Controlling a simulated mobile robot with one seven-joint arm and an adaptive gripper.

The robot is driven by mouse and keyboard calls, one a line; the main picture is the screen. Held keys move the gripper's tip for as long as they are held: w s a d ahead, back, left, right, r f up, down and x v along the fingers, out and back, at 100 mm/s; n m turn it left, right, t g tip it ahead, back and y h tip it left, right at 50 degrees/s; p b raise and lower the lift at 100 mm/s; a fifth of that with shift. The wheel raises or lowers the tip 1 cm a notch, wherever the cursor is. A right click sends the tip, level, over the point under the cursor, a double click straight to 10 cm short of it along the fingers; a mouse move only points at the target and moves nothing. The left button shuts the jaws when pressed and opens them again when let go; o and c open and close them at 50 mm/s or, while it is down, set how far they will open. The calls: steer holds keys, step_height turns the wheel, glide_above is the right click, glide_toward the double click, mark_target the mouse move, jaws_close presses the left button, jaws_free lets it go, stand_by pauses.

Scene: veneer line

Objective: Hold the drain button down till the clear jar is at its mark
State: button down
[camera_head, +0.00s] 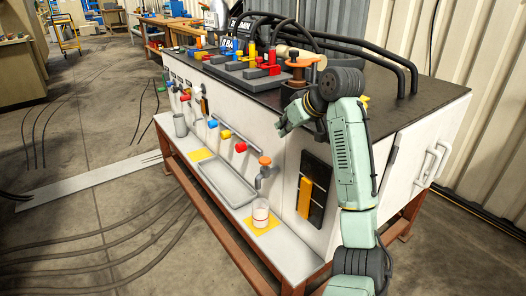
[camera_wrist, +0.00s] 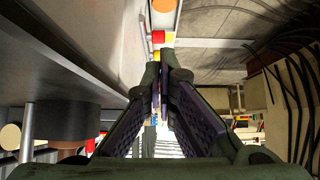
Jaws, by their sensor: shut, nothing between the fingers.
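The clear jar (camera_head: 261,214) stands upright on a yellow mat (camera_head: 262,229) at the near end of the front shelf. It looks pale, with a reddish band near its middle; its mark and level are too small to tell apart. An orange-topped tap (camera_head: 264,161) hangs above and near it. My gripper (camera_head: 281,129) is shut and empty beside the front top edge, apart from the jar. Its fingers meet in the wrist view (camera_wrist: 160,72).
A grey tray (camera_head: 228,183) and a grey cup (camera_head: 180,125) are on the shelf. Coloured knobs line the white front. A black panel with a yellow handle (camera_head: 304,197) is near my arm.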

steer(key=p, duration=0.2)
glide_above(265, 157)
steer(key=s+d, duration=0.1)
steer(key=s, duration=0.1)
step_height(265, 157, down, 6)
steer(key=shift+d+f, duration=0.1)
steer(key=shift+d, duration=0.05)
steer(key=f, duration=0.3)
steer(key=shift+w+f+p, duration=0.3)
steer(key=shift+f, duration=0.05)
steer(key=shift+a+f, duration=0.2)
steer(key=shift+f, duration=0.4)
steer(key=shift+f, duration=0.9)
steer(key=shift+s+f, duration=0.1)
steer(key=shift+f, duration=0.05)
stand_by(0.5)
